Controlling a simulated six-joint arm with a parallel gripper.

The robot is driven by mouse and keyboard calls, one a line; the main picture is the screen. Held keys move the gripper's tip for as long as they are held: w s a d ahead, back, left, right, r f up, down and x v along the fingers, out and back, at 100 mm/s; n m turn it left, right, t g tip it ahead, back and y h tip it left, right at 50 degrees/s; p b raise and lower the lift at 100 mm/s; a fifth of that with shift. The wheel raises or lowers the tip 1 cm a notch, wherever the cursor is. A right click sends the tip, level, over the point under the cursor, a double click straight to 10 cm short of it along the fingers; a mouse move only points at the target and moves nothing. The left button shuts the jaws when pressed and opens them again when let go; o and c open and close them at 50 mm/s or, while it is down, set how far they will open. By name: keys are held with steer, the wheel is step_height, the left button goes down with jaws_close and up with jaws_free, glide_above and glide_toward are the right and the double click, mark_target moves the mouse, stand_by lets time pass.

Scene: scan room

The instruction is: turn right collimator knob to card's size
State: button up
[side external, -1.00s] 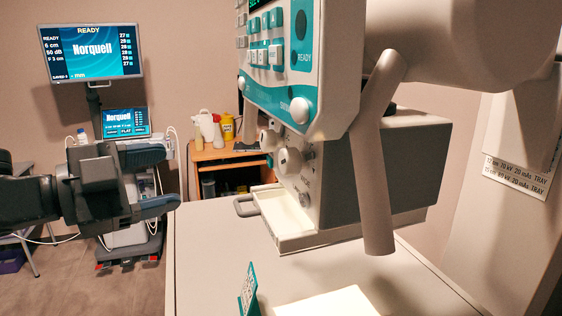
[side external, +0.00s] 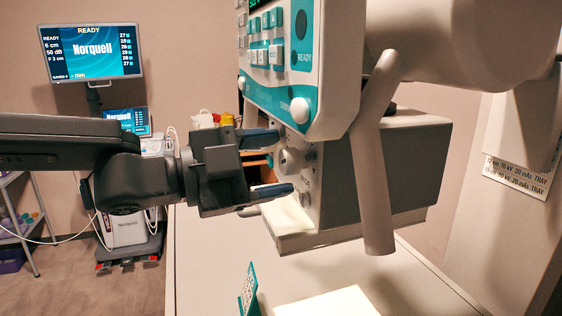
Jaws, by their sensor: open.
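The collimator (side external: 385,170) is a grey box under the teal-and-white control panel (side external: 285,75). On its left-facing front, the nearer round pale knob (side external: 294,160) shows between my fingertips. My gripper (side external: 283,163) is open, with one blue-grey finger above and one below the knob's height. I cannot tell whether either finger touches it. The farther knob is hidden behind my gripper. A teal card (side external: 248,290) stands upright on the table, seen nearly edge-on; its print cannot be read.
A pale tray (side external: 300,243) juts out under the collimator. A thick grey handle (side external: 376,170) hangs in front of it. The table (side external: 215,270) below is mostly bare, with a bright white sheet (side external: 325,303). A monitor cart (side external: 135,235) stands behind at left.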

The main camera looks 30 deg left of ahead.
steer(key=shift+x, duration=0.9)
steer(key=c, duration=0.9)
